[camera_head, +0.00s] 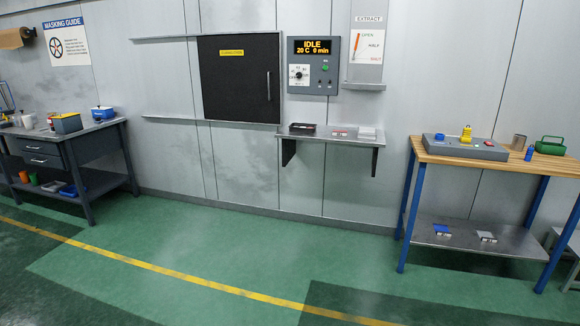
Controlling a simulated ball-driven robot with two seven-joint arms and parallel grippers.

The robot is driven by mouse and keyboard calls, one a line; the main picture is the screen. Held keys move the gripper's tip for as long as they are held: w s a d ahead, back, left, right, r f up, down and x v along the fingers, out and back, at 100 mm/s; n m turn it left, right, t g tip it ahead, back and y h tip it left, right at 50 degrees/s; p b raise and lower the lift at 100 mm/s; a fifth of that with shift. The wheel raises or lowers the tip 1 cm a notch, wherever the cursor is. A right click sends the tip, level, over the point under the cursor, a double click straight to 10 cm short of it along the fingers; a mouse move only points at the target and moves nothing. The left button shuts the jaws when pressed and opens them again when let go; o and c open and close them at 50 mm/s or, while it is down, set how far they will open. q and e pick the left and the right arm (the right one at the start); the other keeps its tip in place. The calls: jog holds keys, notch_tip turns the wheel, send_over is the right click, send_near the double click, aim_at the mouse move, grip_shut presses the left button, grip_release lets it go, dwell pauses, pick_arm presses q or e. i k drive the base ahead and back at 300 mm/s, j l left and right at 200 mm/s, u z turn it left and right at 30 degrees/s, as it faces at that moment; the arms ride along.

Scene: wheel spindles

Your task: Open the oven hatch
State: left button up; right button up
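The oven hatch (238,92) is a dark square panel with a yellow label (231,53) near its top left. It covers its opening in the grey wall, between horizontal rails at its upper and lower left. A vertical light handle (268,86) sits near its right edge. To its right is the oven control panel (313,66), with an orange display reading "IDLE 20 C 0 min", a dial and a green button. Neither of my grippers shows in the head view.
A wall shelf (340,140) with small items juts out below the control panel. A dark workbench (108,124) stands at left, and a wood-topped bench (425,155) with blue legs at right. The green floor (215,235) before the hatch is clear.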

aim_at(240, 80)
jog(key=i, duration=2.8)
jog(key=i+z, duration=0.1)
jog(key=i, duration=0.75)
jog(key=i+j, duration=0.15)
jog(key=i, duration=0.7)
jog(key=i+j+z, duration=0.15)
jog(key=i, duration=0.7)
